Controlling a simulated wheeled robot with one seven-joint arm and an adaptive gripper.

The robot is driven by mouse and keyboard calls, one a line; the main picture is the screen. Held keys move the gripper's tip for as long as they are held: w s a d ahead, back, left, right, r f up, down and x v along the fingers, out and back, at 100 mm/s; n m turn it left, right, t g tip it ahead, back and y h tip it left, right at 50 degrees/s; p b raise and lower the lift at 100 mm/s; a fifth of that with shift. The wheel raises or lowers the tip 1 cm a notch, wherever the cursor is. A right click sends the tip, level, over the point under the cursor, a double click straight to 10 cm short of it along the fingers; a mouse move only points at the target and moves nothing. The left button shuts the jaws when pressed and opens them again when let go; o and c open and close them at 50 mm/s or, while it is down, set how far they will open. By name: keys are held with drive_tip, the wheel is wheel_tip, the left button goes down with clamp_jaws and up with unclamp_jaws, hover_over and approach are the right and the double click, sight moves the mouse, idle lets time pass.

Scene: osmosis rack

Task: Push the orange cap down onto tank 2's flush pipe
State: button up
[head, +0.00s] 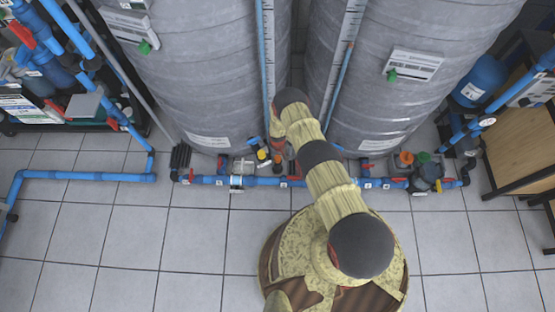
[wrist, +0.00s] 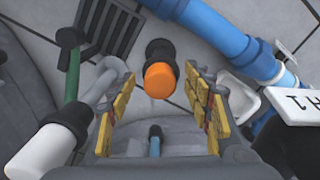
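The orange cap (wrist: 159,80) sits on top of a black pipe end (wrist: 159,50) in the wrist view. Whether it is fully seated cannot be told. My gripper (wrist: 160,78) is open, with one yellow-padded finger on each side of the cap and visible gaps between. In the head view, a small orange spot (head: 277,158) shows at the floor between the two grey tanks, just below the end of my arm. My fingers are hard to make out there. The left tank (head: 205,75) and right tank (head: 400,70) have labels too small to read.
Blue pipe (head: 262,182) runs along the floor before the tanks; it also passes at upper right in the wrist view (wrist: 215,32). A green-handled valve (wrist: 70,65) and pale pipe (wrist: 50,145) are close on the left. A black grate (wrist: 108,25) lies beyond.

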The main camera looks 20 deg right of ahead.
sight(278, 158)
drive_tip(key=shift+c, duration=1.2)
drive_tip(key=c, duration=0.6)
drive_tip(key=shift+r, duration=0.15)
drive_tip(key=shift+r, duration=0.3)
wheel_tip(278, 158, up, 2)
drive_tip(key=shift+w+r+p, duration=0.1)
drive_tip(key=shift+r+p, duration=0.1)
drive_tip(key=shift+p, duration=0.55)
drive_tip(key=shift+s+d+r+p, duration=0.1)
drive_tip(key=shift+s+r+p, duration=1.3)
drive_tip(key=shift+s, duration=0.95)
drive_tip(key=shift+s+a+r+p, duration=0.1)
drive_tip(key=shift+s+r+p, duration=0.9)
drive_tip(key=shift+s+r, duration=1.15)
drive_tip(key=shift+s+d+r+p, duration=0.1)
drive_tip(key=shift+s+r+p, duration=1.15)
drive_tip(key=shift+s, duration=1.35)
